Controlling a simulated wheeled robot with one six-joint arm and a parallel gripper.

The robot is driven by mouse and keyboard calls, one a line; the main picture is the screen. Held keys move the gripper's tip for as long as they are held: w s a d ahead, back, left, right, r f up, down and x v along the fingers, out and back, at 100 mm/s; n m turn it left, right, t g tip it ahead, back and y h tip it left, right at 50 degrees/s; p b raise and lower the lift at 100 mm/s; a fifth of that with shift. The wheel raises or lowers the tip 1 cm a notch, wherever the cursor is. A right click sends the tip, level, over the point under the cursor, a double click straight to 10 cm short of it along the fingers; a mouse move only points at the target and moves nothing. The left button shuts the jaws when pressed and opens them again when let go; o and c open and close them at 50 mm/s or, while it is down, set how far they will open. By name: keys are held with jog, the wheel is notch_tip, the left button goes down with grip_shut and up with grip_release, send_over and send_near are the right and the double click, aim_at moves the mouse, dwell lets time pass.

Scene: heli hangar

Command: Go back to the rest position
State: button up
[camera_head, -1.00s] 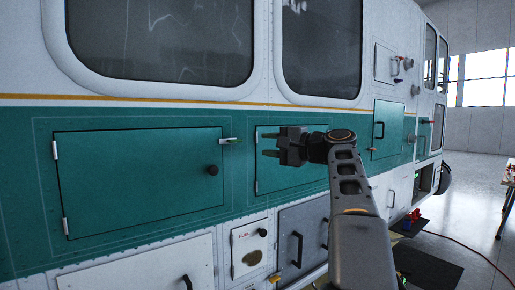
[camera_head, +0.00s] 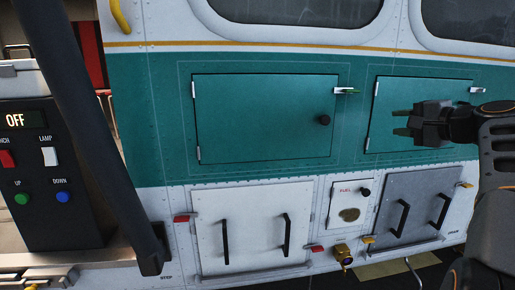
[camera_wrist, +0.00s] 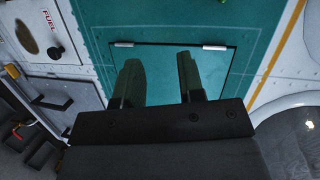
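My gripper (camera_head: 402,131) is at the right of the head view, held out in front of the helicopter's green side. Its two fingers are apart with nothing between them. In the wrist view the open fingers (camera_wrist: 157,80) point at a closed green hatch (camera_wrist: 215,70) with two silver hinges. The same hatch (camera_head: 420,100) is partly behind my gripper in the head view. My arm runs off the right edge of the head view.
A closed green door (camera_head: 265,120) with a black knob is left of my gripper. Below are a white panel (camera_head: 255,228), a fuel panel (camera_head: 349,203) and a grey panel (camera_head: 410,215) with handles. A control box (camera_head: 50,170) reading OFF stands at the left.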

jog(key=s+a+f+n+g+h, duration=0.1)
jog(key=s+a+f+g+h, duration=0.15)
jog(key=f, duration=0.75)
jog(key=s+a+f+n+g+h, duration=0.15)
jog(key=f+g, duration=0.25)
jog(key=f, duration=0.6)
jog(key=s+a+f+n+g+h, duration=0.1)
jog(key=s+a+f+n+g, duration=0.3)
jog(key=s+a+f+n, duration=0.6)
jog(key=shift+s+a+f+g+h, duration=0.4)
jog(key=shift+s+a+f, duration=2.65)
jog(key=shift+a, duration=0.55)
jog(key=shift+w+f, duration=0.15)
